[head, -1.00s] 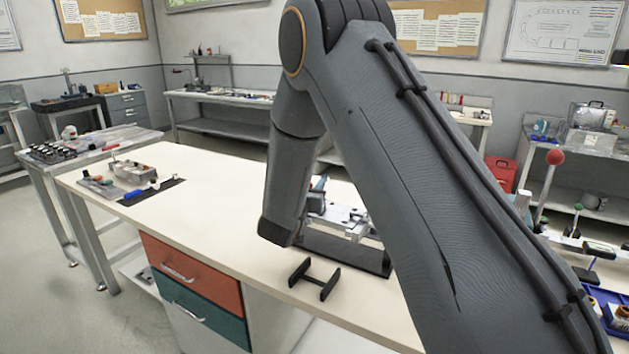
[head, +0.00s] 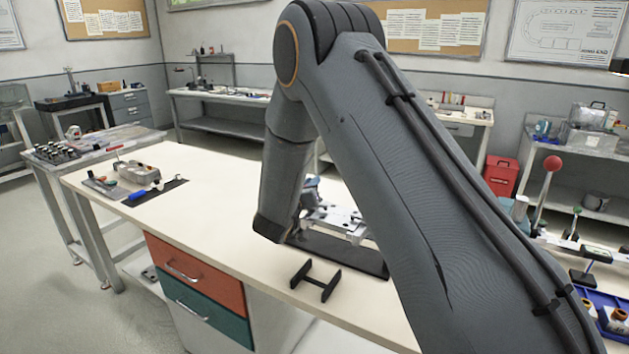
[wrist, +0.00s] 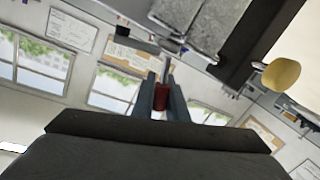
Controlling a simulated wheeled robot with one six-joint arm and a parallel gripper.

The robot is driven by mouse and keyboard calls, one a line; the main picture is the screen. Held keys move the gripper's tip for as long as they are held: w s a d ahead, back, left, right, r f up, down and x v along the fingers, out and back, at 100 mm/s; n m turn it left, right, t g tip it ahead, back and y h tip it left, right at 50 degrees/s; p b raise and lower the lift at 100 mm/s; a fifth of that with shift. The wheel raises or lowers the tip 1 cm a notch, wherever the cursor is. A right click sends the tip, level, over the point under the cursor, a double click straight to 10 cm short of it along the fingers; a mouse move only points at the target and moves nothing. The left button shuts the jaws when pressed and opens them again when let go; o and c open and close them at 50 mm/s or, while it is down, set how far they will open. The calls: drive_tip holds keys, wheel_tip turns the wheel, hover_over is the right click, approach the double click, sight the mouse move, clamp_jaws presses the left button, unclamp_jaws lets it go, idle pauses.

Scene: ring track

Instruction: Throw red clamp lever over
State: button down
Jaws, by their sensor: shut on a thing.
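In the wrist view, my gripper (wrist: 162,86) has its two blue-grey fingers closed around a small red piece, which looks like the grip of the red clamp lever (wrist: 160,98). The rest of the lever is mostly hidden by the fingers. In the head view, a metal clamp fixture (head: 345,218) stands on a dark base plate (head: 345,256) on the bench, partly behind my arm. The red grip cannot be made out there, and my fingertips are not clear.
A black H-shaped stand (head: 315,282) lies in front of the plate. A second mat (head: 160,194) with a grey part and a blue-handled tool lies at the bench's left. A yellow knob (wrist: 281,73) shows close in the wrist view. The bench (head: 215,205) between is clear.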

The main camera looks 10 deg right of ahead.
drive_tip(key=shift+w+a+f+n+g+h+p, duration=0.1)
drive_tip(key=shift+w+a+f+n+g+p, duration=0.25)
drive_tip(key=shift+n, duration=0.7)
drive_tip(key=shift+w+a+f+n+g+h+p, duration=0.15)
drive_tip(key=shift+a+f+n+p, duration=0.2)
drive_tip(key=shift+n+p, duration=0.45)
drive_tip(key=shift+w+a+f+n+g+h+p, duration=0.1)
drive_tip(key=shift+w+a+f+n+g+p, duration=0.25)
drive_tip(key=shift+n, duration=0.9)
drive_tip(key=shift+s+d+f, duration=0.1)
drive_tip(key=c, duration=1.7)
unclamp_jaws()
drive_tip(key=shift+c, duration=0.2)
drive_tip(key=shift+f, duration=0.1)
drive_tip(key=shift+s, duration=0.1)
